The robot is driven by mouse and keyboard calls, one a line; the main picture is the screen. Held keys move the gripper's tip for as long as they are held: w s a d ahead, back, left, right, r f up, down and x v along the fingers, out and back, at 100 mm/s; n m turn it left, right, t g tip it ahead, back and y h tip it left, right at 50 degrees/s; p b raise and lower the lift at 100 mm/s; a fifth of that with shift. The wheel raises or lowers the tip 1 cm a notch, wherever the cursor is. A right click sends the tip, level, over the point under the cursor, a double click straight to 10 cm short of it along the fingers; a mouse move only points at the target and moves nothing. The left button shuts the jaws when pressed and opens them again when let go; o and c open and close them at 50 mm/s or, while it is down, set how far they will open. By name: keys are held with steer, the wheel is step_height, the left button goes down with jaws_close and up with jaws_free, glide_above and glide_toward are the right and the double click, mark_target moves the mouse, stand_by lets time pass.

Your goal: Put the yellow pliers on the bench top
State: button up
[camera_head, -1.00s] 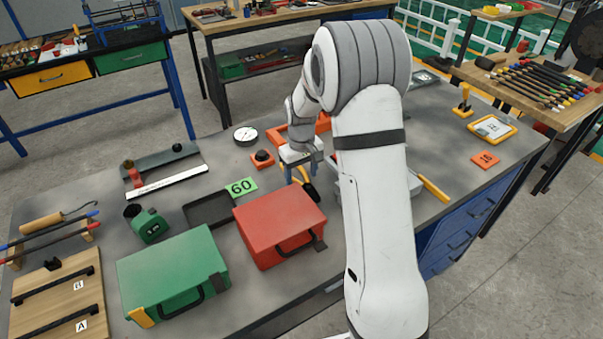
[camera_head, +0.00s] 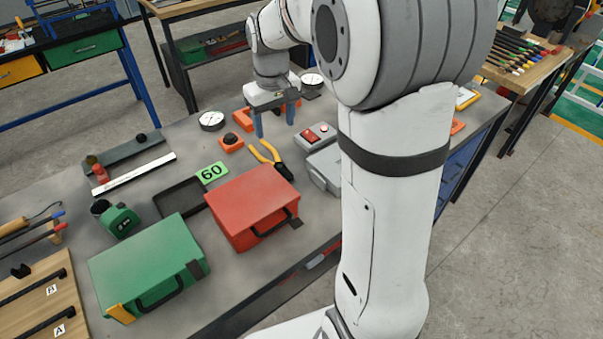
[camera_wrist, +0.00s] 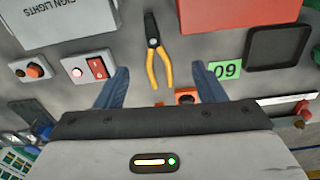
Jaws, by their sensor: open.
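The yellow pliers (camera_head: 270,159), with yellow handles and a black head, lie flat on the grey bench top (camera_head: 130,232), just behind the red case. In the wrist view the pliers (camera_wrist: 156,60) lie between and beyond my two fingers, head pointing away. My gripper (camera_head: 275,129) is open and empty, raised above the bench behind the pliers. Its blue fingers also show spread apart in the wrist view (camera_wrist: 160,88). Nothing touches the pliers.
The red case (camera_head: 250,205) and green case (camera_head: 150,265) stand at the front.

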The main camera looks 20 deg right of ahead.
steer(key=s+m+t, duration=0.2)
steer(key=s, duration=2)
steer(key=shift+d+r+m, duration=0.15)
steer(key=shift+r+m, duration=0.05)
steer(key=shift+m, duration=0.2)
